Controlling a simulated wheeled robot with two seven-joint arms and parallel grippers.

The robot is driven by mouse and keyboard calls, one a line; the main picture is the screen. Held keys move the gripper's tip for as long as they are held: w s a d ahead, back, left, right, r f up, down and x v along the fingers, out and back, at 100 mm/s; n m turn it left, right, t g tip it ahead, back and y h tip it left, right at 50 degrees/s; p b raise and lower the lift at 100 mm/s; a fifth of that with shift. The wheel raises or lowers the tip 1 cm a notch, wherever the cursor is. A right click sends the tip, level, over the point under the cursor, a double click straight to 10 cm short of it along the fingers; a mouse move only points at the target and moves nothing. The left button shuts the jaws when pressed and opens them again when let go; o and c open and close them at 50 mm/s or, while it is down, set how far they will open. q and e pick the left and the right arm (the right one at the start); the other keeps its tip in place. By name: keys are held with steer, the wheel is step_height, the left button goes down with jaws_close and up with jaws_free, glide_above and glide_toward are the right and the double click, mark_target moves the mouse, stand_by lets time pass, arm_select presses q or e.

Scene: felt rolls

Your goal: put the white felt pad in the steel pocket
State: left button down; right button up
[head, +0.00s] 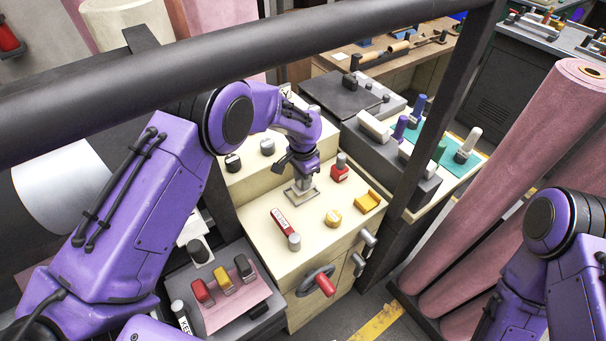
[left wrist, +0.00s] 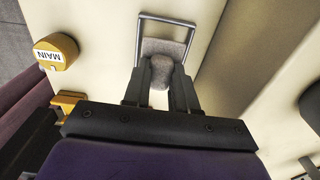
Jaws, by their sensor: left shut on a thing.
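The white felt pad (left wrist: 163,47) looks pale grey and speckled, with a rounded upright grip (left wrist: 160,72). My left gripper (head: 302,174) points down and is shut on that grip; its two dark fingers (left wrist: 160,84) lie on either side of it. The steel pocket (head: 300,193) is a thin metal frame on the cream cabinet top; its bars also show in the left wrist view (left wrist: 166,17). The pad's base appears within the outline of the frame; I cannot tell whether it rests on the bottom. My right gripper is out of view.
A teal mat (head: 460,167) holds other handled pieces. A dark rail crosses above my left arm.

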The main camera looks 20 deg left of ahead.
arm_select(q)
step_height(320, 180, down, 2)
steer(key=shift+w+a+f+b, duration=0.1)
steer(key=shift+w+f+b, duration=0.05)
steer(key=shift+b, duration=0.2)
steer(key=shift+f+b, duration=0.3)
steer(key=shift+f, duration=0.15)
stand_by(0.3)
steer(key=c, duration=0.8)
jaws_free()
steer(key=shift+r, duration=0.15)
steer(key=r+b, duration=0.1)
steer(key=r, duration=0.3)
steer(key=r+b, duration=0.1)
steer(key=r, duration=0.4)
steer(key=shift+s+r+b, duration=0.2)
steer(key=shift+r+b, duration=0.1)
steer(key=shift+b, duration=0.05)
steer(key=shift+w+r, duration=0.1)
steer(key=shift+r, duration=0.2)
